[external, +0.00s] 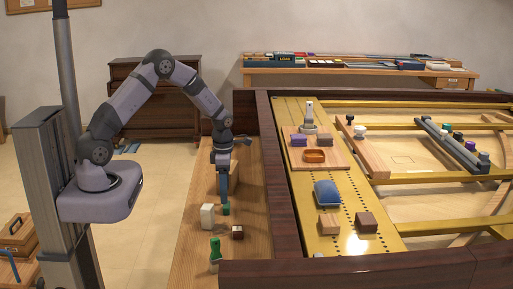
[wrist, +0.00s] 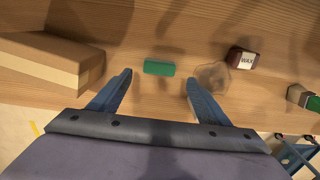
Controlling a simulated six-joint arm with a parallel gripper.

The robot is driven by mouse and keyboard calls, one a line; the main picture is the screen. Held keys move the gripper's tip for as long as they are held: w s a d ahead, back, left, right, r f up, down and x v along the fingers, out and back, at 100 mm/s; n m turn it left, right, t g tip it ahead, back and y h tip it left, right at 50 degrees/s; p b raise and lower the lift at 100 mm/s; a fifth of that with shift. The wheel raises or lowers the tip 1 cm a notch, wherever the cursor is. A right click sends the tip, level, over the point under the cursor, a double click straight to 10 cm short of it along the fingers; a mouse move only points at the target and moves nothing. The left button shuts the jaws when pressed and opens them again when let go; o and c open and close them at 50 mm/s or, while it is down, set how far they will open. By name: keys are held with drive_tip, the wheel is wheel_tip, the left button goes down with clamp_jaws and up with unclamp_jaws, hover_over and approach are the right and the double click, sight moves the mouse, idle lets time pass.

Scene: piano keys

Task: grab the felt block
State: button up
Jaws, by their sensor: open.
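A small green block (wrist: 158,67), which looks like the felt block, lies on the wooden bench top. In the external view the green block (external: 226,209) is just below and in front of my gripper (external: 225,196). In the wrist view my gripper (wrist: 158,78) is open. Its two fingertips are to the left and right of the green block, with a gap on each side. Nothing is held. I cannot tell how high the fingertips are above the bench.
Near the block are a pale box (external: 207,215), a dark block marked WAX (wrist: 242,58), a clear round thing (wrist: 213,75) and a green-handled tool (external: 215,249). The piano's dark rim (external: 276,190) rises along the bench's right side.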

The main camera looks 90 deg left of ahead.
sight(227, 207)
drive_tip(key=shift+w+a+f+p, duration=0.15)
drive_tip(key=shift+f+p, duration=0.55)
drive_tip(key=shift+f, duration=1.75)
drive_tip(key=c, duration=1.1)
